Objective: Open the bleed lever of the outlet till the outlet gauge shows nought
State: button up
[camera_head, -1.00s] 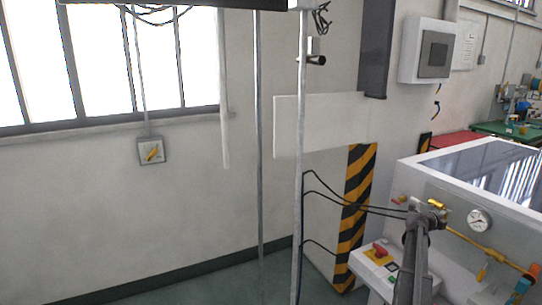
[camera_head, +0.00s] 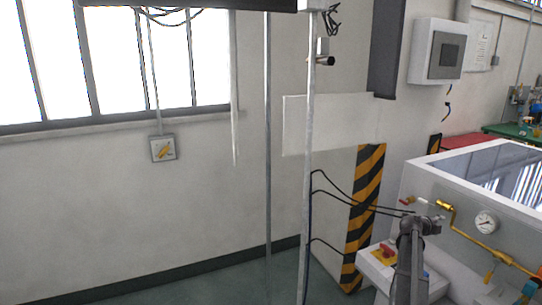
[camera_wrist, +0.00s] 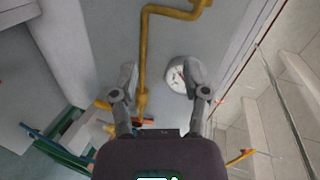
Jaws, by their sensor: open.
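The white gas generator cabinet (camera_head: 440,185) stands at the right of the head view. Its front carries a round white gauge (camera_head: 486,222), too small to read, and yellow piping (camera_head: 462,232). A small red-and-yellow fitting (camera_head: 407,201) sits left of the pipe top. A short yellow piece (camera_head: 489,274) hangs lower down; I cannot tell which part is the bleed lever. My gripper (camera_head: 430,222) is in front of the panel, left of the gauge. In the wrist view my gripper (camera_wrist: 160,70) is open and empty, its fingers over the pipe (camera_wrist: 143,50) and gauge (camera_wrist: 178,78).
Orange and blue handles (camera_head: 530,288) show at lower right. Floor at left is clear.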

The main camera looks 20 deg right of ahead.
jog(key=w+a+f+n+y, duration=0.25)
jog(key=a+n, duration=0.25)
jog(key=a, duration=0.7)
jog(key=w+a+f+n+y+p, duration=0.1)
jog(key=w+a+f+n+y, duration=0.3)
jog(key=a, duration=0.9)
jog(key=a+f+n+y, duration=0.1)
jog(key=a+n, duration=0.5)
jog(key=a, duration=0.6)
jog(key=s+a+f+n+y, duration=0.1)
jog(key=s+a+n+y, duration=0.1)
jog(key=a+n, duration=0.4)
jog(key=s+a+f+n+g+y+p, duration=0.1)
jog(key=s+a+n+y, duration=0.2)
jog(key=a, duration=1.3)
jog(key=s+a+f+n+y, duration=0.1)
jog(key=s+a+n+y, duration=0.1)
jog(key=s+a+n, duration=0.4)
jog(key=a+n, duration=0.2)
jog(key=a, duration=0.3)
jog(key=shift+s+a+f+n+g, duration=0.2)
jog(key=shift+n+g, duration=0.1)
jog(key=shift+n, duration=0.1)
jog(key=shift+d, duration=0.1)
